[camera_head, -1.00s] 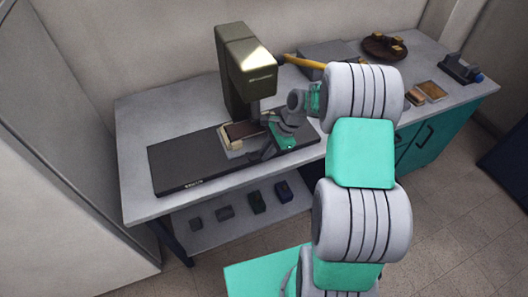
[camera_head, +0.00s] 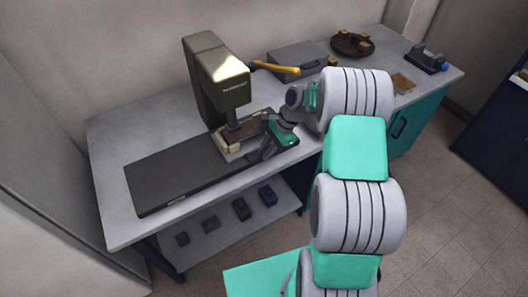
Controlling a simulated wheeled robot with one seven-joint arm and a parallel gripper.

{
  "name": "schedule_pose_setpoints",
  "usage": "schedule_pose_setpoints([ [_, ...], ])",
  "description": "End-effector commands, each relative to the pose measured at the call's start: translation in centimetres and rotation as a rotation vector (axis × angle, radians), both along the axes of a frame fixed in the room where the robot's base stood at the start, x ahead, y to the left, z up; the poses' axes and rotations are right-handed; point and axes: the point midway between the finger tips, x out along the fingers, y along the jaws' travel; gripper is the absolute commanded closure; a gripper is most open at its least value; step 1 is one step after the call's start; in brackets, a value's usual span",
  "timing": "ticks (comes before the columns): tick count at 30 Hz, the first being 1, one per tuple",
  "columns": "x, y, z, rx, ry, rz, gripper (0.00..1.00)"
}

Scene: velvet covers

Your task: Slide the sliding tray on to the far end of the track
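The sliding tray (camera_head: 229,146) is a low pale carrier with a brown top. It sits on the long dark track (camera_head: 170,172), under the head of the olive machine (camera_head: 217,80) and right of the track's middle. The bare track stretches out to its left; a short piece shows at its right. My gripper (camera_head: 262,152), with dark fingers and a green body, is at the tray's front right side, low over the track. The wrist and fingers hide part of the tray there. I cannot tell whether the fingers grip it.
The machine has a yellow handle (camera_head: 276,68) reaching right. Behind my arm are a grey case (camera_head: 297,60), a round brown tray (camera_head: 340,50) with small blocks and a dark stand (camera_head: 427,60). Small boxes (camera_head: 241,209) lie on the lower shelf.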

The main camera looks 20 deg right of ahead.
Motion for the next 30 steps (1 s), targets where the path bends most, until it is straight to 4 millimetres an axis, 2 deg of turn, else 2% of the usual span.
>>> schedule_pose_setpoints([
  [1, 0.0, 0.0, 0.0, 0.001, 0.001, 0.001, 0.79],
  [6, -0.1, 0.3, -0.1, 0.002, 0.003, 0.005, 0.66],
  [14, -0.1, 0.3, 0.1, 0.002, 0.003, 0.006, 0.66],
  [17, -0.1, -0.3, 1.2, 0.002, 0.0, 0.004, 0.66],
  [24, -0.5, -2.4, 5.6, 0.002, 0.0, 0.004, 0.66],
  [30, -0.7, -2.9, 7.0, 0.003, 0.004, 0.006, 0.66],
])
